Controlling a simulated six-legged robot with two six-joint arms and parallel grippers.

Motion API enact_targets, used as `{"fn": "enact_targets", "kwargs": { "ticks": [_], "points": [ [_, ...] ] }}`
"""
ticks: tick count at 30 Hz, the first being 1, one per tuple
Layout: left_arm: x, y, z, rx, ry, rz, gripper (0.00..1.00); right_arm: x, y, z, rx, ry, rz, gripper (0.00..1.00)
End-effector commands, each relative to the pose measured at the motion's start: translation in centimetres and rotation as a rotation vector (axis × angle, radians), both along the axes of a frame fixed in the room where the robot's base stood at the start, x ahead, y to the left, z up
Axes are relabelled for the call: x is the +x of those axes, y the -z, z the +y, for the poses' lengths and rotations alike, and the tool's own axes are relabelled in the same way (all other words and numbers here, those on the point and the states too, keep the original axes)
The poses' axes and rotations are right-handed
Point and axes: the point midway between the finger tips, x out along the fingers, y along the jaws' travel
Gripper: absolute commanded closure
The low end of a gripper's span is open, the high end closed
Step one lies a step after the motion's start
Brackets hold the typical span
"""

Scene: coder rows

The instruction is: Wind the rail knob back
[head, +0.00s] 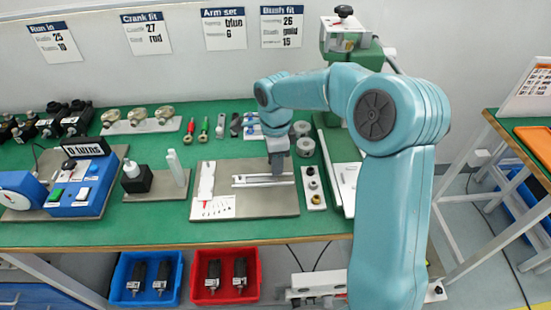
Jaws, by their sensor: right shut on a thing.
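A grey board (245,207) lies on the green bench top and carries a pale slotted rail (248,182) running left to right. My right gripper (277,172) reaches down onto the rail, right of its middle. Its jaws are shut on the rail knob, which the fingers hide. My left gripper is not in view.
A blue device (68,200) and a bottle in a black block (133,178) stand left of the board. Grey rings (304,147) and a white strip with knobs (314,188) sit close on the right. Red and blue bins (226,290) are below the bench.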

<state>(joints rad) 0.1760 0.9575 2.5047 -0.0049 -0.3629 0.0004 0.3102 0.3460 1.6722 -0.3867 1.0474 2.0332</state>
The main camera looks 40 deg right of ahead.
Motion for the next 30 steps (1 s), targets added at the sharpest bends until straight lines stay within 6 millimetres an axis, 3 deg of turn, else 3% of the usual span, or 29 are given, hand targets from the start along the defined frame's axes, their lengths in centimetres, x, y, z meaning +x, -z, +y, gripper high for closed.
{"fn": "enact_targets", "kwargs": {
  "ticks": [25, 26, 27, 28, 30],
  "points": [
    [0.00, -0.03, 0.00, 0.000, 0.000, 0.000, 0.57, 0.17, -0.17, -0.04, -0.001, 0.000, -0.007, 0.91],
    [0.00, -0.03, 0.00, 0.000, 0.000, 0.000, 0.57, 0.17, -0.17, -0.03, -0.001, 0.000, -0.007, 0.58],
    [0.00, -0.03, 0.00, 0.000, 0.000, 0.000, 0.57, 0.17, -0.17, -0.03, -0.001, 0.000, -0.007, 0.45],
    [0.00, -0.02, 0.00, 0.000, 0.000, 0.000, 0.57, 0.16, -0.16, -0.03, -0.001, 0.000, -0.007, 0.35],
    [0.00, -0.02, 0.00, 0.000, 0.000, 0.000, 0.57, 0.13, -0.13, -0.03, -0.001, 0.000, -0.005, 0.35]
  ]
}}
